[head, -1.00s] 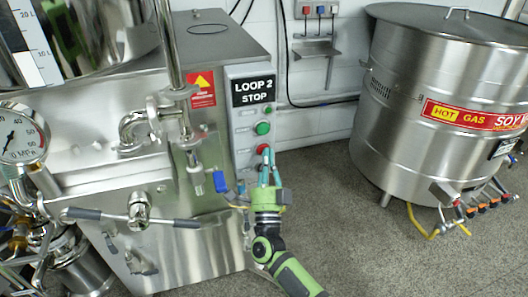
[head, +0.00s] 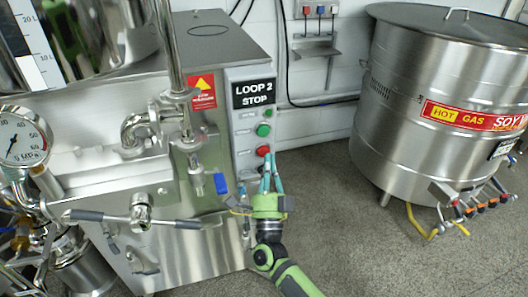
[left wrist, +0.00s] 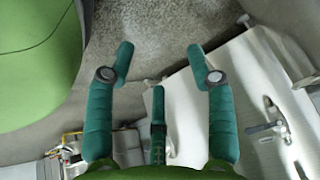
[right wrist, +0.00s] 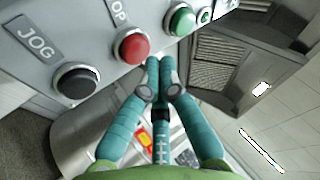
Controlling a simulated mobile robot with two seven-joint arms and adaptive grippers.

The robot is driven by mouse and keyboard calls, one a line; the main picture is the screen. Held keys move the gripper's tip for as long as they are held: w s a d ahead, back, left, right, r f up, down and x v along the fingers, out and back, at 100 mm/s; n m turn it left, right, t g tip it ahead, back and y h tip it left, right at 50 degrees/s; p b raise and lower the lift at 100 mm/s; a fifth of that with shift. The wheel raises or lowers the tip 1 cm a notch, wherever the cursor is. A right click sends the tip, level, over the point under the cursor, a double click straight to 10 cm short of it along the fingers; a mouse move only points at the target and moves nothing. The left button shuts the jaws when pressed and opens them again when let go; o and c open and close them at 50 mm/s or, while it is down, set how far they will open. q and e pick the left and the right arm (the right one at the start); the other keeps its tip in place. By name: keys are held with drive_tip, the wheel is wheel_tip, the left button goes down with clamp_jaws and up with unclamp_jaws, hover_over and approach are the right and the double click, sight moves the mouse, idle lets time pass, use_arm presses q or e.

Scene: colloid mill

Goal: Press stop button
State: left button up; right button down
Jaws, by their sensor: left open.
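The red stop button (head: 263,151) sits on the grey control panel below the "LOOP 2 STOP" sign (head: 254,92). It also shows in the right wrist view (right wrist: 131,46), with the end of its label, "OP", above it. My right gripper (head: 270,163) is just below and in front of the red button in the head view. In the right wrist view its teal fingers (right wrist: 158,64) are together and empty, their tips to the right of and below the button, with no contact visible. My left gripper (left wrist: 160,62) is open and empty in the left wrist view, over the floor and metal equipment.
A green button (right wrist: 180,20) and a black JOG button (right wrist: 76,82) flank the red one. A blue-handled valve (head: 220,183) and pipes stand left of the panel. A large steel soy boiler (head: 430,140) stands right, with open floor (head: 335,190) between.

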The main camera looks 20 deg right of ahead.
drive_tip(key=shift+s, duration=0.1)
drive_tip(key=s+p, duration=0.2)
drive_tip(key=s, duration=0.3)
drive_tip(key=shift+d, duration=0.1)
drive_tip(key=shift+w, duration=0.1)
idle(0.6)
